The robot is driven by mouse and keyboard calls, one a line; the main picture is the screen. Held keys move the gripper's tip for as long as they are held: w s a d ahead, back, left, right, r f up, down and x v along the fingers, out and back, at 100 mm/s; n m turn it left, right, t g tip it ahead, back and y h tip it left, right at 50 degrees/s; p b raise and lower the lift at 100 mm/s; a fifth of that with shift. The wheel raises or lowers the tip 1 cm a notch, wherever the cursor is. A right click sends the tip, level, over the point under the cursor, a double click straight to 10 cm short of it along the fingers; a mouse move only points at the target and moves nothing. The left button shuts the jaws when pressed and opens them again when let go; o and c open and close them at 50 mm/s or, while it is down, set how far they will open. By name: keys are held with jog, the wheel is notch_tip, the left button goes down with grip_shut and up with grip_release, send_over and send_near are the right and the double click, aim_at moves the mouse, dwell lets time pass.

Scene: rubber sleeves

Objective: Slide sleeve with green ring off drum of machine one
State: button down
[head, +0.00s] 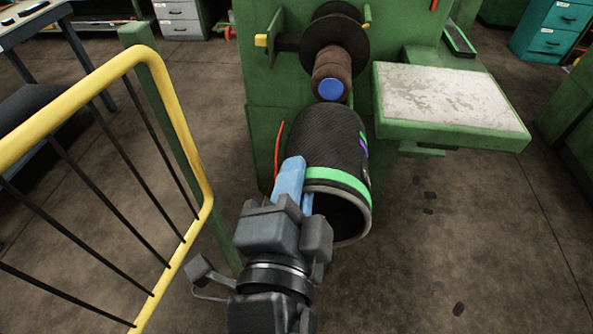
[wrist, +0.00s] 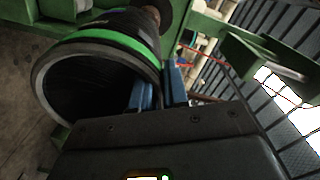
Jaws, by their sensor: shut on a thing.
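The black rubber sleeve with a green ring (head: 323,138) is in front of the green machine (head: 262,70), its open end tilted toward me. In the wrist view the sleeve (wrist: 92,50) shows its dark hollow inside. My gripper (head: 298,182) is shut on the left part of the sleeve's near rim, with one blue finger outside and the other at the inner side; the fingers also show in the wrist view (wrist: 158,90). The brown drum (head: 340,65) with a blue end cap sticks out of the machine above the sleeve.
A yellow railing (head: 150,65) with dark bars stands close on the left. A green side table with a worn pale top (head: 445,97) juts out on the right. The floor at the lower right is open. A red cable (head: 278,150) hangs left of the sleeve.

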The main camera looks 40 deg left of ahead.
jog(key=shift+s+d+r+g+h+p, duration=0.35)
jog(key=shift+s+r+g+p, duration=0.4)
jog(key=shift+p, duration=2.05)
jog(key=shift+s+d+r+g+h+p, duration=0.2)
jog(key=shift+g+h+p, duration=0.35)
jog(key=shift+p, duration=0.55)
jog(key=shift+s+d+g, duration=0.25)
jog(key=shift+s+g, duration=0.15)
jog(key=shift+g, duration=0.2)
jog(key=shift+r, duration=0.1)
